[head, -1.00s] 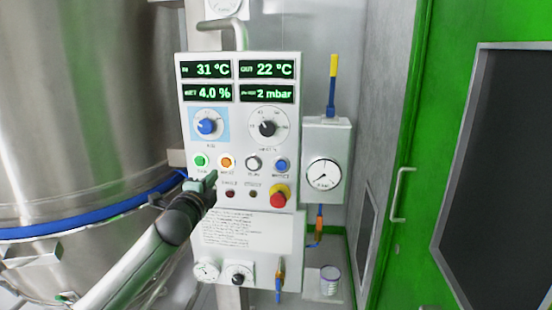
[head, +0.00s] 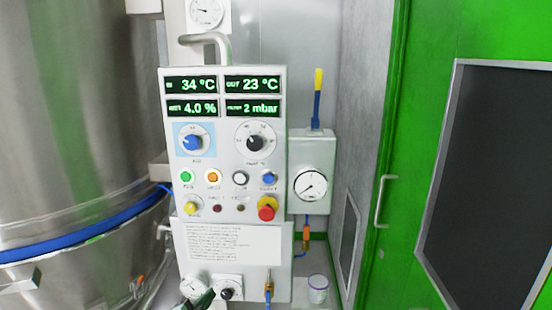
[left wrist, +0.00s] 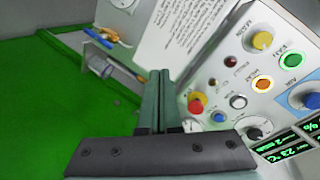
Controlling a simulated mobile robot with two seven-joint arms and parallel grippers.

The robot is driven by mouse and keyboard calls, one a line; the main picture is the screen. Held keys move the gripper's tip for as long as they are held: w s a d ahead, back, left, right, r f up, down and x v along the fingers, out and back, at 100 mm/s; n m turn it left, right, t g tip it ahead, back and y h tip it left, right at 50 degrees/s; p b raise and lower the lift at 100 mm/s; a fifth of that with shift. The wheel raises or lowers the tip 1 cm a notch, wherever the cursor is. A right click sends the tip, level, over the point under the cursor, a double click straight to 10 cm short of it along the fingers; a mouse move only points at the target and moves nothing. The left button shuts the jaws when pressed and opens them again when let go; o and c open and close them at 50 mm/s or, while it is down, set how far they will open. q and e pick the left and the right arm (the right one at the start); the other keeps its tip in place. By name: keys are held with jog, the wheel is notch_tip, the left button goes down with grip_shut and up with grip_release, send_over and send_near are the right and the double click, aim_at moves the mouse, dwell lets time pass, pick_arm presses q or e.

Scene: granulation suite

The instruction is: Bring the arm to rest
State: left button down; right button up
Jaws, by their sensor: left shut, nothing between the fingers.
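My left gripper (head: 203,299) shows only as dark green fingertips at the bottom edge of the head view, low in front of the control panel (head: 222,152). In the left wrist view its two fingers (left wrist: 165,75) lie side by side, shut and empty, with the panel's buttons and the printed label beyond them. Whether the fingers touch the panel cannot be told. Most of the left arm is out of the head view. My right gripper is not in view.
A steel vessel (head: 80,110) with a blue band stands left of the panel. A gauge box (head: 312,160) with a yellow-and-blue lever is to its right. A green door (head: 405,110) with a handle stands farther right.

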pick_arm(q)
jog(key=s+f+n+g, duration=0.1)
jog(key=s+f+n, duration=0.2)
jog(key=s+f, duration=0.3)
jog(key=s+f+n+g, duration=0.2)
jog(key=s+f+n, duration=0.2)
jog(key=s, duration=1.1)
jog(key=s+f+n+g, duration=0.2)
jog(key=s+f+n, duration=0.2)
jog(key=s+f, duration=0.5)
jog(key=shift+s+a, duration=0.15)
jog(key=shift+s, duration=0.95)
